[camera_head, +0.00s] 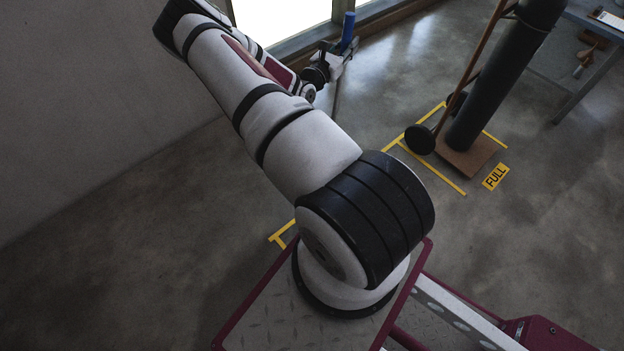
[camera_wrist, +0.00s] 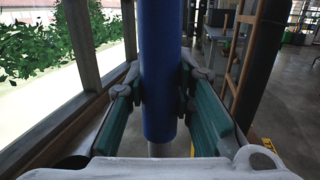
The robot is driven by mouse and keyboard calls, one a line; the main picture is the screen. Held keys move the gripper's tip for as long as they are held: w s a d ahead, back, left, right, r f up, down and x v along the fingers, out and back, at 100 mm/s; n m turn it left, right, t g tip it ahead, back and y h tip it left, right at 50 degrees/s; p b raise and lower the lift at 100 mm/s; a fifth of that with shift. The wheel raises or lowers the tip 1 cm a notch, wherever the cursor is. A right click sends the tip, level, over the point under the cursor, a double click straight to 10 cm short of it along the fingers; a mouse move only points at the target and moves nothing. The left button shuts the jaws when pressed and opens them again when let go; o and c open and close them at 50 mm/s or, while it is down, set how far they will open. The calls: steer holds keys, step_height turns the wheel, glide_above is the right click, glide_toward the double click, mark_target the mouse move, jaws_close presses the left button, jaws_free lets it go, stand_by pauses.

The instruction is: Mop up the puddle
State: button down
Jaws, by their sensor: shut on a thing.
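My gripper (camera_head: 338,60) is at the far end of my outstretched arm, near the window. In the wrist view my gripper (camera_wrist: 163,100) has its green-lined fingers closed on both sides of a thick blue upright grip, the mop handle (camera_wrist: 160,60). The blue top of the handle also shows in the head view (camera_head: 348,28). A thin shaft runs down below the gripper towards the floor, partly behind my arm. The mop's head is hidden. I cannot make out a puddle; the pale sheen on the floor near the window may be only reflected light.
A tall dark cylinder (camera_head: 505,80) stands on a brown hand truck (camera_head: 468,160), inside yellow floor lines (camera_head: 432,168) with a FULL label (camera_head: 495,177). A grey table (camera_head: 575,85) is at upper right. A wall (camera_head: 80,120) closes the left.

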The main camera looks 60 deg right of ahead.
steer(key=shift+r, duration=0.15)
steer(key=w+a, duration=0.5)
steer(key=a, duration=0.4)
steer(key=w+a, duration=0.6)
steer(key=a, duration=0.3)
steer(key=shift+w+a+f, duration=0.3)
steer(key=shift+a+f, duration=0.05)
steer(key=s+d+p, duration=0.2)
steer(key=s+d, duration=0.4)
steer(key=d, duration=0.3)
steer(key=shift+d+f, duration=0.2)
steer(key=shift+f, duration=0.1)
stand_by(0.3)
steer(key=shift+w+a, duration=0.1)
steer(key=w+a+r, duration=0.2)
steer(key=w+a, duration=0.3)
steer(key=a, duration=0.3)
steer(key=w+a+r, duration=0.3)
steer(key=w+a, duration=0.2)
steer(key=a, duration=0.4)
steer(key=shift+w, duration=0.25)
stand_by(0.6)
